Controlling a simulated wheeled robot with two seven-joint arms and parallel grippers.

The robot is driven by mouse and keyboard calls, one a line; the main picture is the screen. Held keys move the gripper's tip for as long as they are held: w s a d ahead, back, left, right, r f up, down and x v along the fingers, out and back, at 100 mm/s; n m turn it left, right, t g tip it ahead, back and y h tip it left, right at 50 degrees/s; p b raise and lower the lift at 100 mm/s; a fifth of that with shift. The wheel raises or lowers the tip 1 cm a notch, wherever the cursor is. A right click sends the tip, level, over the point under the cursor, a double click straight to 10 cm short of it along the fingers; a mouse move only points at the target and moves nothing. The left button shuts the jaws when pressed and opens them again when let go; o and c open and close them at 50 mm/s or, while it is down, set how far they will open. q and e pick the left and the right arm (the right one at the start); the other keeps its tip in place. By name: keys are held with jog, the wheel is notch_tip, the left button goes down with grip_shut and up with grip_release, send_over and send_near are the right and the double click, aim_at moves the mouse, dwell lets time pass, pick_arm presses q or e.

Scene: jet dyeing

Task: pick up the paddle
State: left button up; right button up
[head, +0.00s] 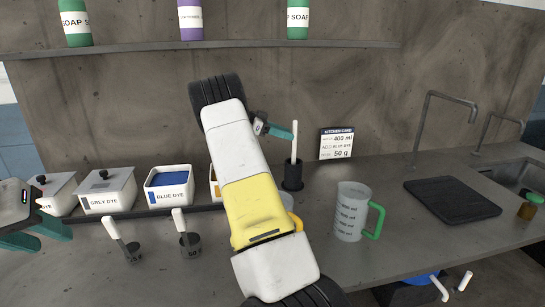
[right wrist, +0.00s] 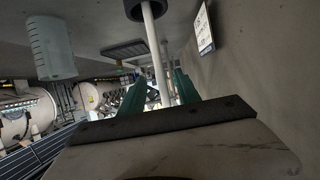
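The paddle (head: 294,142) is a thin white stick standing upright in a small black holder (head: 292,177) on the counter; its lower end is hidden inside. My right gripper (head: 288,132), with teal fingers, is beside the stick's upper part in the head view. In the right wrist view the paddle's white shaft (right wrist: 155,45) runs between the two spread fingers (right wrist: 160,92), with gaps visible; I cannot tell whether either finger touches it. My left gripper (head: 45,230) is open and empty at the far left.
Dye boxes, including blue dye (head: 168,187) and grey dye (head: 107,192), stand at the left. A measuring jug (head: 350,212), a kitchen card (head: 337,144) and a black board (head: 452,201) are at the right.

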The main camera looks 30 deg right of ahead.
send_over(294, 154)
jog(key=d, duration=0.3)
notch_tip(294, 154, down, 4)
jog(key=shift+r, duration=0.25)
grip_shut()
dwell(1.1)
